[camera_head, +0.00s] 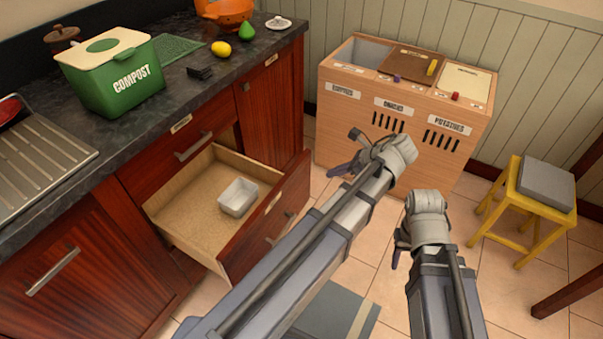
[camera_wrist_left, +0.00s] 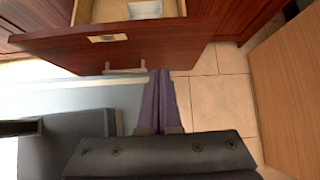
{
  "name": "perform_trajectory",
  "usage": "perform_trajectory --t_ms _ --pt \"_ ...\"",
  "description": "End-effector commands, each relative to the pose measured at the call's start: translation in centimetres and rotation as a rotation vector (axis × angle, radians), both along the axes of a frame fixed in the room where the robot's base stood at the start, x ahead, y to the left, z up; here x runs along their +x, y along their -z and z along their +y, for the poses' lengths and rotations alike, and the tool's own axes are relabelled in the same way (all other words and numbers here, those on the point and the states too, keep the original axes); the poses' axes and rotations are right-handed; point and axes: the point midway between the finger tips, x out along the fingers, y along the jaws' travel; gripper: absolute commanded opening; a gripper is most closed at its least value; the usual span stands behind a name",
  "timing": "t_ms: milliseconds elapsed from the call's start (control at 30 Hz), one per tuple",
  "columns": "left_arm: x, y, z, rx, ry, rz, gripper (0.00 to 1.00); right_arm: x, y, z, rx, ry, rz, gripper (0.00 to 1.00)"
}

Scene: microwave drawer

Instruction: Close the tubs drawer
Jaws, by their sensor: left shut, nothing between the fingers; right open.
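The tubs drawer (camera_head: 262,228) is pulled out of the dark red cabinet, its inside exposed. A small white tub (camera_head: 238,197) stands in it. In the left wrist view the drawer front (camera_wrist_left: 180,43) has a metal handle (camera_wrist_left: 125,71) and a label. My left gripper (camera_head: 340,169) is shut and empty, out in front of the drawer and to its right. In the left wrist view its fingers (camera_wrist_left: 159,75) are together near the right end of the handle; contact cannot be told. My right gripper (camera_head: 397,257) is open, farther right over the floor, away from the drawer.
A wooden bin cabinet (camera_head: 350,130) stands behind my left gripper, and a yellow stool (camera_head: 510,205) stands at the right. The counter above holds a green compost bin (camera_head: 110,80), a lemon and a pear. Tiled floor is clear between the stool and my arms.

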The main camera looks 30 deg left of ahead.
Motion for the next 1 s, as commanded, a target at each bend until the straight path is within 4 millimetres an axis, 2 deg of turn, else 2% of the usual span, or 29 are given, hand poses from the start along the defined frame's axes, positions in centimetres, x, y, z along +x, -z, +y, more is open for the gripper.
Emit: perform_trajectory --t_ms 167,367,833,1000 --pt "0.2 -0.2 0.0 0.019 0.025 0.023 0.00 0.0 0.0 0.0 0.000 0.000 0.000 0.50" --pt "0.2 1.2 1.0 0.017 0.022 0.019 0.00 0.0 1.5 0.0 0.000 0.000 0.000 0.50" --pt "0.6 7.6 7.1 0.016 0.020 0.020 0.00 0.0 7.8 0.0 0.000 0.000 0.000 0.50" --pt "0.8 6.8 9.5 0.016 0.021 0.019 0.00 0.0 7.1 0.0 0.000 0.000 0.000 0.50"
